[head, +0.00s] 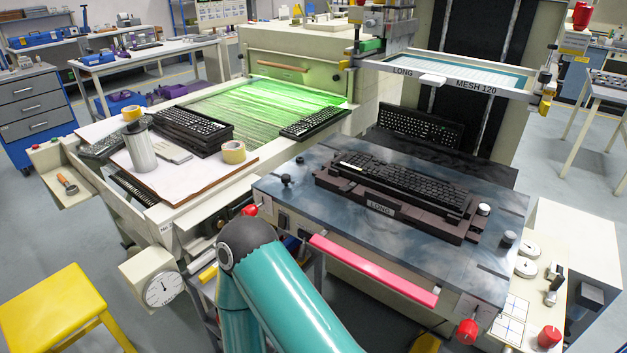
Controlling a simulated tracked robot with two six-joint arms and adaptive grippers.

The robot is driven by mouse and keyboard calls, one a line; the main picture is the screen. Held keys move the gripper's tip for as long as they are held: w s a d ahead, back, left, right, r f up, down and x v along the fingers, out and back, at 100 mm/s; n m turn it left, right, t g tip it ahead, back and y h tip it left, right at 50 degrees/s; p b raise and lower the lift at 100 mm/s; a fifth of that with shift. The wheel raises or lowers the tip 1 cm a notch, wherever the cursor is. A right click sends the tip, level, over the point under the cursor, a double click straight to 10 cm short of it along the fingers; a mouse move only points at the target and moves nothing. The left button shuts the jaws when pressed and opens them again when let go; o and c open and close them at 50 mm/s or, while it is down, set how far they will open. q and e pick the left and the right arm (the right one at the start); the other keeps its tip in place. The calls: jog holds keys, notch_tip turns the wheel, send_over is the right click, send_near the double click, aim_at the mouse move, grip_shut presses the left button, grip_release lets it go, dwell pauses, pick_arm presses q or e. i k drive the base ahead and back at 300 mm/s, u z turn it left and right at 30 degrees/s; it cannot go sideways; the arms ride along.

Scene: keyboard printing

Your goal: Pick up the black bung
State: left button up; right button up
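Several small dark knobs or plugs stand on the blue-grey machine table in the head view, and I cannot tell which is the black bung. One black knob (287,180) is near the table's left corner, and a smaller one (300,160) is just behind it. A wider dark cylinder (508,238) stands near the right edge. Another cylinder with a pale top (484,209) is close to the right end of the keyboard fixture. Neither of my grippers shows; only a teal arm of mine with a dark joint is in view at the bottom.
A pink-red bar (372,270) runs along the front. Left, a conveyor (270,110) and stacked keyboards (192,130). A yellow stool (55,305) stands lower left.

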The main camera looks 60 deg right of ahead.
aim_at(285, 179)
jog(key=z, duration=0.8)
jog(key=i, duration=0.55)
jog(key=z, duration=0.2)
